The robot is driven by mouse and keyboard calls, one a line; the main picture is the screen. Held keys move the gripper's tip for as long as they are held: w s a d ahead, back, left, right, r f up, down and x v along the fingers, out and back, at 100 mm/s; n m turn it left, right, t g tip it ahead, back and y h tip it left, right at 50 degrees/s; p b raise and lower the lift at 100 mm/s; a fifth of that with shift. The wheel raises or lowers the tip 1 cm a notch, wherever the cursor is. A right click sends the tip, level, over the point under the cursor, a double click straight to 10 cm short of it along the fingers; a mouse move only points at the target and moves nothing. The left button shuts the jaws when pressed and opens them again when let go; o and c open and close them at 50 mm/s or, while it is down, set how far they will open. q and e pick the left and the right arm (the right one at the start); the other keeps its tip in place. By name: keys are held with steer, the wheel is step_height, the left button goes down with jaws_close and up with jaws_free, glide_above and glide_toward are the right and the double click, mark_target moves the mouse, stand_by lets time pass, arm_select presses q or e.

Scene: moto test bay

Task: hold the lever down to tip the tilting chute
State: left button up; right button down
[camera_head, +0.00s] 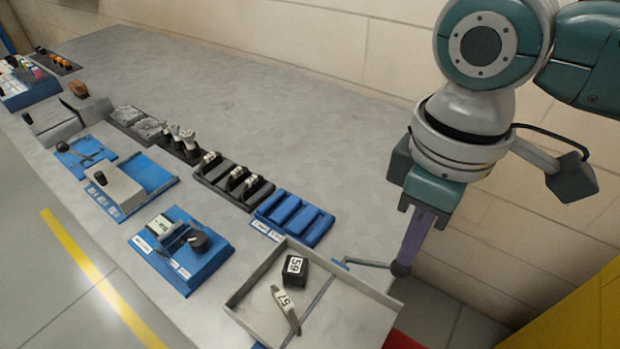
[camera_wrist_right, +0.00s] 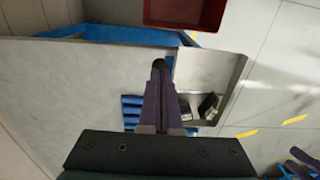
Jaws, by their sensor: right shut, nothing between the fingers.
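The tilting chute is a grey open tray (camera_head: 248,287) at the table's near right end; it also shows in the wrist view (camera_wrist_right: 205,68). A dark block marked 59 (camera_head: 294,270) and a pale piece marked 57 (camera_head: 287,308) are in it. The lever is a thin bar (camera_head: 366,263) ending in a dark round knob (camera_head: 400,269), seen in the wrist view too (camera_wrist_right: 159,64). My right gripper (camera_head: 408,258) points down, shut and empty, its purple fingertips at the knob; contact cannot be told for sure. Purple finger-like parts, apparently my left gripper (camera_wrist_right: 304,158), show at the wrist view's corner.
A red bin (camera_wrist_right: 187,12) lies beyond the chute's end, low down. Blue slotted rack (camera_head: 318,229), black rack (camera_head: 218,180) and a blue fixture with a black dial (camera_head: 199,242) stand left of the chute. The table's back (camera_head: 250,100) is clear.

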steer(key=shift+f, duration=0.35)
steer(key=shift+f, duration=0.15)
